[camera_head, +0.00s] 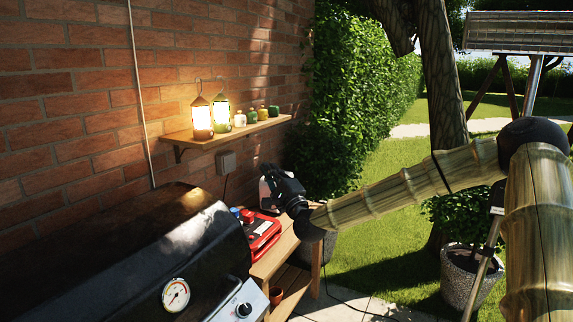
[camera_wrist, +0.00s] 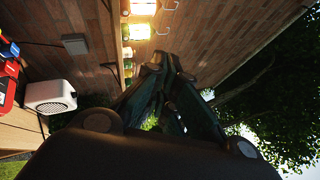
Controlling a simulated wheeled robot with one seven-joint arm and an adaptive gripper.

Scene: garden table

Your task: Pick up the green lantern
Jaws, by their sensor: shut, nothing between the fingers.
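The green lantern (camera_head: 221,113) stands lit and upright on the wooden wall shelf (camera_head: 232,134), to the right of a lit brown lantern (camera_head: 201,119). In the wrist view the green lantern (camera_wrist: 139,31) shows sideways near the top, beyond the fingertips, with the brown lantern (camera_wrist: 143,7) above it, cut by the edge. My gripper (camera_head: 268,175) is below and to the right of the shelf, apart from the lanterns. In the wrist view its dark fingers (camera_wrist: 155,68) meet at the tips with nothing held.
Several small jars (camera_head: 251,116) stand on the shelf right of the green lantern. Below are a black grill (camera_head: 120,255), a red case (camera_head: 262,238) and, in the wrist view, a white box (camera_wrist: 50,97). A brick wall (camera_head: 80,110) backs the shelf; a hedge (camera_head: 350,90) stands right.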

